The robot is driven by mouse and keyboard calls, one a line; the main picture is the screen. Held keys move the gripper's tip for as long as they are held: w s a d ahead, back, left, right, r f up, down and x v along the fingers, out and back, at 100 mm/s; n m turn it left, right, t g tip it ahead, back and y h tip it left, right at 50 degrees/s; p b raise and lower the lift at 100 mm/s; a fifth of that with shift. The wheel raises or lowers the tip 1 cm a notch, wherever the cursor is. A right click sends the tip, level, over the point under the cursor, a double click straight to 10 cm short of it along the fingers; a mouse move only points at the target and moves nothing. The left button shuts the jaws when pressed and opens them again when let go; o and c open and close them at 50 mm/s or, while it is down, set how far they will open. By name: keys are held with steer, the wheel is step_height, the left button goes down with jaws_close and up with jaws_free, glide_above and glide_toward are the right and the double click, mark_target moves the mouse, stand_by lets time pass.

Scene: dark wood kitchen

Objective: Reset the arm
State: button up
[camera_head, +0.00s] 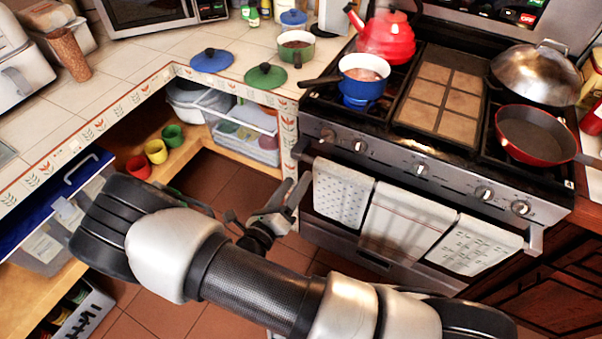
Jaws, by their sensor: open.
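My arm reaches across the lower middle of the head view, from the bottom right toward the left, where it bends back to the right. My gripper (287,200) is in front of the left side of the stove (340,147). Its fingers point up and to the right and are apart, with nothing seen between them. It is close to the oven handle and a white towel (341,192) in the picture; I cannot tell whether it touches them.
A blue pot (361,84), red kettle (388,38) and red pan (536,134) stand on the stove. Blue (211,60) and green (265,75) lids lie on the tiled counter. Open shelves below hold cups (156,151) and bins. Tiled floor (205,178) shows behind my arm.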

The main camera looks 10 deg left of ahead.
steer(key=shift+s, duration=0.15)
stand_by(0.4)
steer(key=s+d+r+m+g+h+p, duration=0.2)
steer(key=d+r+m+g, duration=0.5)
steer(key=d+r+m, duration=0.35)
steer(key=s+d+r+m+g+h+p, duration=0.2)
steer(key=d+r+m+g+p, duration=0.1)
steer(key=d+r+m+g, duration=0.75)
steer(key=s+d+r+m+t+y+p, duration=0.1)
steer(key=s+r+m+y, duration=0.4)
steer(key=r+m, duration=0.5)
steer(key=s+r+m+t+y+p, duration=0.3)
steer(key=s+r+m+t+y, duration=0.2)
steer(key=r+m, duration=0.5)
steer(key=shift+s+d+r+p, duration=0.35)
steer(key=shift+s+d, duration=0.05)
steer(key=shift+s, duration=0.1)
